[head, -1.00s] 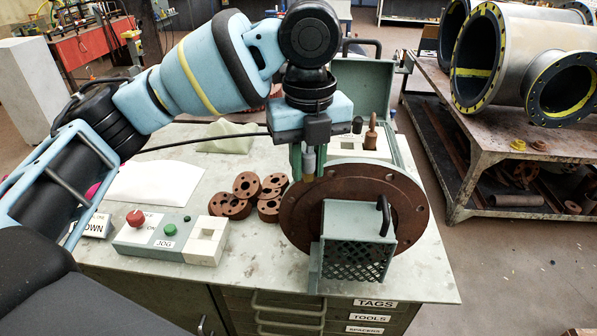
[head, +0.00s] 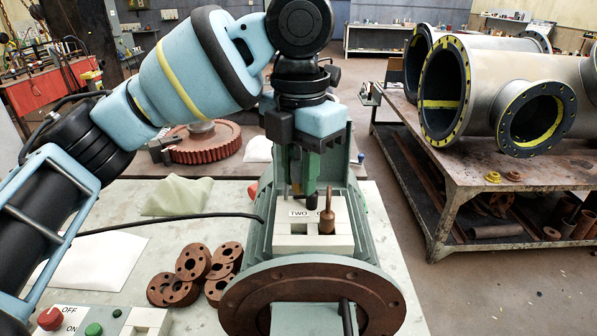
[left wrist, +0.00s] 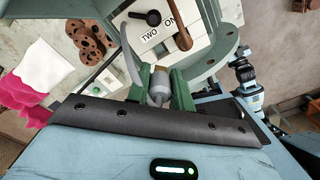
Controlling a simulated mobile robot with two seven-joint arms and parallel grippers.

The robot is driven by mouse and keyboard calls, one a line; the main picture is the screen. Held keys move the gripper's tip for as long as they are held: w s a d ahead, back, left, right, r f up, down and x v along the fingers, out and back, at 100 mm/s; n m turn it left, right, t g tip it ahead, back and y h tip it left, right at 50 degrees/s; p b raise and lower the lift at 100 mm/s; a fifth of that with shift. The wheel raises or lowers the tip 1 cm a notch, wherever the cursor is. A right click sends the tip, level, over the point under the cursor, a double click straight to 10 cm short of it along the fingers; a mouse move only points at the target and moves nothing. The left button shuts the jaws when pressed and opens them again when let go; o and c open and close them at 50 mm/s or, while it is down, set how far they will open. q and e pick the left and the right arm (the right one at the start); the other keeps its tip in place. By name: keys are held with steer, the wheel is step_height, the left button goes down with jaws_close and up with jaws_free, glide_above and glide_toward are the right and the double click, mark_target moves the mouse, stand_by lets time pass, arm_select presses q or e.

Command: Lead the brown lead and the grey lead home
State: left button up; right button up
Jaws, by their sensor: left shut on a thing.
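My left gripper (head: 303,178) is shut on a grey cylindrical lead end with a tan band, best seen in the left wrist view as the grey lead (left wrist: 158,88) between the green fingers. In the head view the fingers are in front of or above the white terminal block (head: 292,240), which sits on a green motor (head: 386,250). The brown lead's end (head: 327,212) stands upright at the block's right side. It also shows in the left wrist view (left wrist: 183,38). A black peg (left wrist: 152,18) shows beside it. My right gripper is not in view.
The motor's round brown flange (head: 262,290) faces front. Several brown flange rings (head: 195,262) lie left of it. A button box (head: 95,322) is at the lower left. A black cable (head: 150,220) crosses the bench. A large red-brown gear (head: 205,145) lies behind.

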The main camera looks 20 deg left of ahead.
mark_target(300, 180)
arm_select(q)
steer(key=shift+r, duration=0.1)
steer(key=shift+s, duration=0.15)
steer(key=shift+f, duration=3.05)
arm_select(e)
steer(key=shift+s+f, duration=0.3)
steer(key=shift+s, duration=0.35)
arm_select(q)
steer(key=shift+f, duration=0.9)
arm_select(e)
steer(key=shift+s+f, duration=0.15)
arm_select(q)
steer(key=o, duration=1)
steer(key=shift+f, duration=0.1)
steer(key=shift+o, duration=0.2)
